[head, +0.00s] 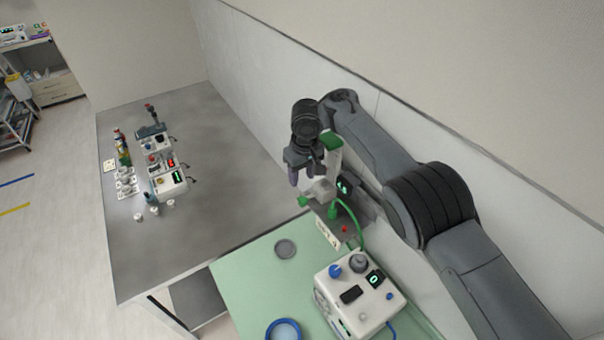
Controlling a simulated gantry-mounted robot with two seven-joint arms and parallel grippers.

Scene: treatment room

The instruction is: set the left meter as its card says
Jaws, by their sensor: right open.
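My right gripper (308,174) hangs fingers down, open, above a white and green device (334,160) at the wall side of the green table. From this angle I cannot tell whether it touches the device. The device has a lit display, green fittings and a green tube; the gripper hides part of it. A small pale card or label (327,232) is on its front, too small to read. A white box meter (358,294) with a blue knob (335,271), a grey knob and a lit display stands nearer. I cannot tell which is the left meter. My left gripper is out of view.
The green table (250,285) also holds a grey disc (286,249) and a blue-rimmed dish (284,331). The grey table (215,160) behind carries several small instruments, cups and a small card (110,165); its right part is clear. A wall runs along the right.

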